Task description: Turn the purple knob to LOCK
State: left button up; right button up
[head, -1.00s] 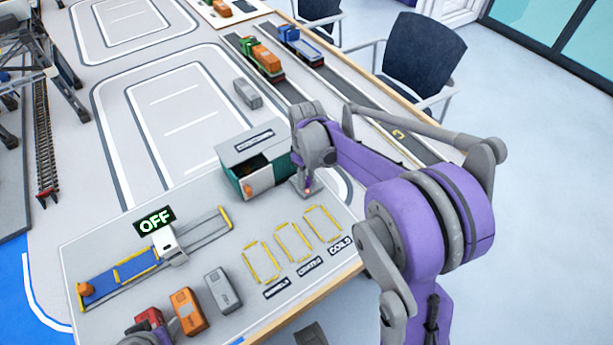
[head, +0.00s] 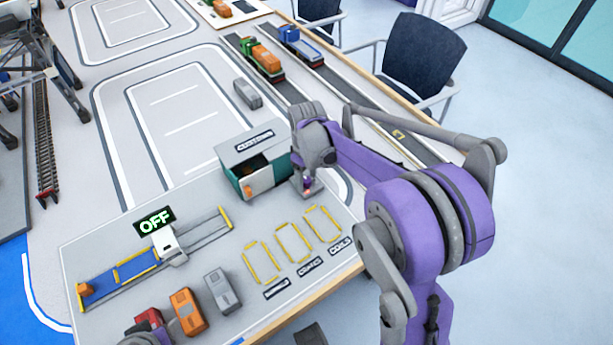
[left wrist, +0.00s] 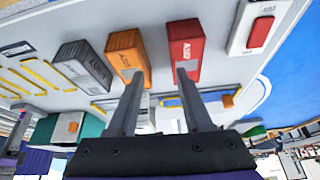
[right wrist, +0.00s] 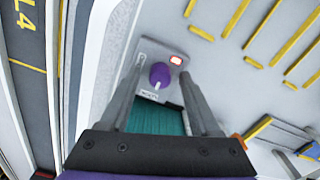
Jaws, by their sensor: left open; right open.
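The purple knob (right wrist: 160,75) sits on a grey panel at one end of the teal customs box (right wrist: 168,120). A short white mark on it points toward a small label whose text is too blurred to read surely. A red light (right wrist: 175,60) glows beside the knob. My right gripper (right wrist: 159,70) is open, its fingers on either side of the knob in the picture; contact cannot be told. In the head view my right gripper (head: 308,188) is at the right end of the customs box (head: 250,145). My left gripper (left wrist: 157,76) is open and empty near the containers.
Red (left wrist: 185,45), orange (left wrist: 127,55) and grey (left wrist: 82,62) containers stand at the table's near edge. Yellow outlined slots (head: 293,243) lie right of them. A blue-and-yellow slider track (head: 120,272) has an OFF sign (head: 154,221). Toy trucks (head: 262,60) stand behind.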

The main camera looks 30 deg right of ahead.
aim_at(306, 179)
pick_arm(q)
jog(key=shift+w+r+p, duration=0.1)
jog(key=shift+r+p, duration=0.45)
jog(key=shift+r, duration=0.05)
pick_arm(e)
notch_tip(306, 179, up, 11)
jog(key=shift+f, duration=0.1)
pick_arm(q)
notch_tip(306, 179, up, 6)
jog(key=w+p, duration=0.1)
jog(key=p, duration=0.4)
jog(key=shift+w+r, duration=0.15)
jog(key=shift+w, duration=0.1)
pick_arm(e)
jog(key=s+a+m+t, duration=0.2)
jog(key=s+a, duration=0.2)
jog(key=s, duration=0.5)
jog(key=s+a+m+t, duration=0.2)
jog(key=s+a, duration=0.3)
jog(key=s, duration=0.4)
jog(key=shift+s+a+r+m+t, duration=0.25)
jog(key=shift+s+m+t, duration=0.15)
jog(key=shift+t, duration=0.3)
